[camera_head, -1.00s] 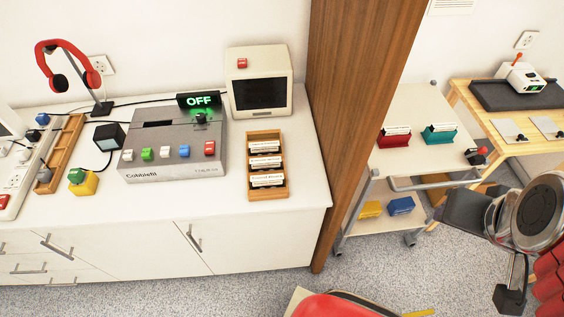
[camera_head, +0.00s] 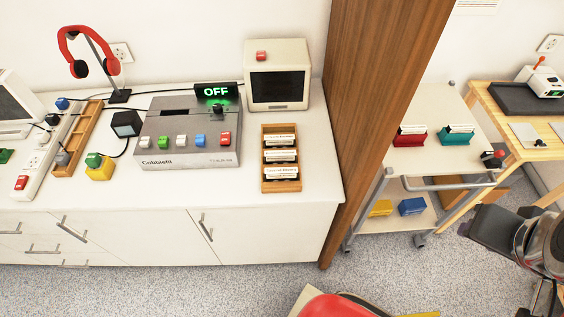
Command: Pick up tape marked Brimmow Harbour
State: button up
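A wooden rack (camera_head: 266,160) stands on the white counter, right of a grey tape deck. Three tapes with white labels sit in it, one behind another: a back tape (camera_head: 281,139), a middle tape (camera_head: 281,155) and a front tape (camera_head: 282,172). Their print is too small to read, so I cannot tell which is marked Brimmow Harbour. Part of my arm shows at the right edge, far from the rack. The dark part at its left end (camera_head: 492,230) may be my gripper; its fingers cannot be made out.
The grey deck (camera_head: 188,163) has coloured buttons and a green "OFF" sign (camera_head: 216,92). A small monitor (camera_head: 277,80) stands behind the rack. A wooden partition (camera_head: 375,110) separates the counter (camera_head: 130,230) from a trolley (camera_head: 420,160) with red and teal holders. Speckled floor lies in front.

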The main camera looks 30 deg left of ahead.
aim_at(274, 157)
jog(key=k, duration=1.15)
jog(key=u, duration=2.15)
jog(key=i, duration=1)
jog(key=u, duration=0.05)
